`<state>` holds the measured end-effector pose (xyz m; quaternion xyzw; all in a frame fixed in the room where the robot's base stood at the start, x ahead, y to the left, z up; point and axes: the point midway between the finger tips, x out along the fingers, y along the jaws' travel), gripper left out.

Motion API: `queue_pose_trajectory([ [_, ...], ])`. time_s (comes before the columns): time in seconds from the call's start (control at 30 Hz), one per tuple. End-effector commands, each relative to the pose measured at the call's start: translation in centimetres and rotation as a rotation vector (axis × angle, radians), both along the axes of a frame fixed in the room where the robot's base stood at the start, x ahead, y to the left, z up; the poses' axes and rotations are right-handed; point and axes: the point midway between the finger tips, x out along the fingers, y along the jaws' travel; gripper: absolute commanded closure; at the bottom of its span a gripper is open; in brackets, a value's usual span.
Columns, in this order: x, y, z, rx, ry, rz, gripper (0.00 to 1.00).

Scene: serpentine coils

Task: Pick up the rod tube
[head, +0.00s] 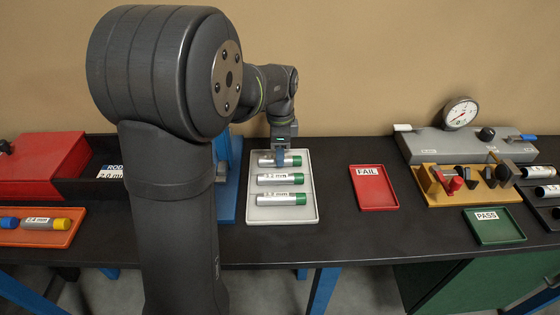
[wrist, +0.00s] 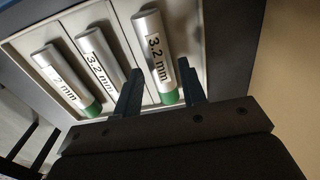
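Three silver rod tubes with green caps and white labels lie side by side in a pale tray (head: 255,208). The farthest tube (head: 268,161) is under my gripper (head: 281,156) in the head view. In the wrist view, my gripper (wrist: 159,68) is open, with one dark finger on each side of this tube (wrist: 149,30), labelled "3.2 mm". I cannot tell whether the fingers touch it. The middle tube (head: 280,179), also marked 3.2 mm, and the nearest tube (head: 282,199) lie apart from the fingers. My gripper partly hides the farthest tube in the head view.
A red FAIL tray (head: 375,190) and a green PASS tray (head: 493,228) lie to the right. A yellow fixture (head: 470,198) stands before a grey gauge unit (head: 450,145). An orange tray (head: 45,238) and a red box (head: 40,165) are at left.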

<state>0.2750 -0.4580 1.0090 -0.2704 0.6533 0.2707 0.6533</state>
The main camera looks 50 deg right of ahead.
Motion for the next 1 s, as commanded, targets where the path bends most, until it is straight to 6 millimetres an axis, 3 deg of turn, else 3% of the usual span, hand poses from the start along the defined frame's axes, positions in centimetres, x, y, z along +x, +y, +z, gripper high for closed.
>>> queue_pose_trajectory([
  [0.13,0.0,0.0,-1.7,0.0,0.0,0.0,0.62],
  [0.4,0.0,0.0,-2.0,-0.003,-0.001,0.0,0.62],
  [0.6,0.0,0.0,-2.0,-0.003,-0.001,0.0,0.99],
  [1.0,0.0,-0.1,-1.2,-0.004,-0.002,0.0,0.99],
])
